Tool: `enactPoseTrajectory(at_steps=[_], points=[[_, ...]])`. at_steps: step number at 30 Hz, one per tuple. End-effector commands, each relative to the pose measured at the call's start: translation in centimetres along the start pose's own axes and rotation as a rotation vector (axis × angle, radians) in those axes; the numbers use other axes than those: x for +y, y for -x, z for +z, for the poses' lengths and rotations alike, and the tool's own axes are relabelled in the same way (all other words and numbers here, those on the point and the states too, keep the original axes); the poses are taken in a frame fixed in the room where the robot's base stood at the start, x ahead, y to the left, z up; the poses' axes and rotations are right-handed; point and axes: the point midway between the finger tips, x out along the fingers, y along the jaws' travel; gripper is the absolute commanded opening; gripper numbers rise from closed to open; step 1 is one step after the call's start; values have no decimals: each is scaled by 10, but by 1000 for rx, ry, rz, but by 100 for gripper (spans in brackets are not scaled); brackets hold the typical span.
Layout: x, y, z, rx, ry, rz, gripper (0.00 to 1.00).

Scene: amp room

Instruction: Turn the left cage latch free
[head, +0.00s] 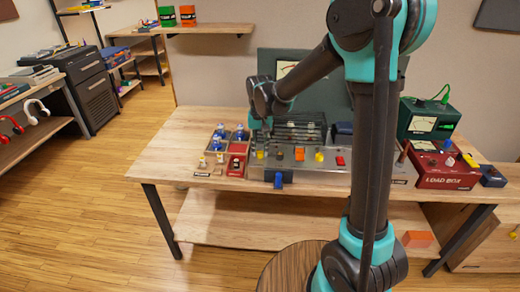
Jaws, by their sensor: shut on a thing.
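The amp chassis (310,176) is a grey metal box on the wooden workbench, with yellow, orange and red parts along it and a blue part hanging at its front. A dark wire cage (300,128) stands on its back part. My gripper (261,136) points down at the cage's left end, with its fingers shut on the left cage latch. The latch itself is hidden by the fingers, and its angle cannot be told. My arm covers the right part of the chassis.
Blue-capped bottles (219,135) stand in a wooden tray left of the chassis, with a small red box (237,160) in front. At right are a red load box (446,168) and a green meter (425,118). The bench's left end is bare.

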Motion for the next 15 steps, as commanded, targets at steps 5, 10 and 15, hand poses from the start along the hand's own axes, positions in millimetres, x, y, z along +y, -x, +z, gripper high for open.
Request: enactPoseTrajectory(at_steps=[5, 10, 15], points=[[0, 0, -1, 1, -71, 0, 0], [0, 0, -1, 1, -108, 0, 0], [0, 0, -1, 1, -120, 0, 0]])
